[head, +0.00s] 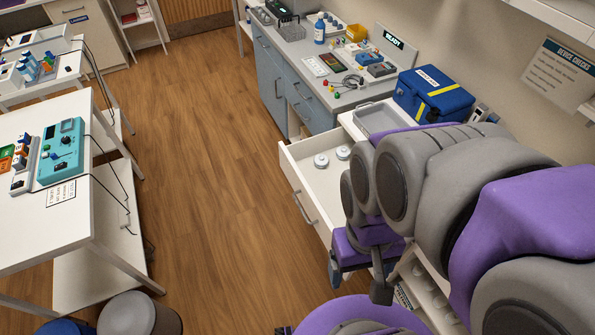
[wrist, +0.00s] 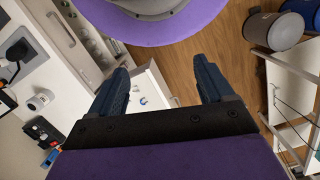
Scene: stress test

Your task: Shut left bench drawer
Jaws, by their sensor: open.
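A white bench drawer (head: 312,205) is pulled out in the head view, with its handle (head: 304,207) on its front panel facing left. Two round white pieces (head: 321,160) lie inside. My arm crosses in front of the drawer's right side and hides part of it. My gripper (wrist: 160,88) is open in the wrist view, its two dark blue fingers wide apart with nothing held. A white surface with a small blue mark (wrist: 142,101) shows between them; I cannot tell whether it is the drawer.
A grey-blue cabinet (head: 268,80) stands beyond the drawer. A blue case (head: 432,96) and a grey tray (head: 381,119) sit on the bench top. The wood floor (head: 205,170) between is clear.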

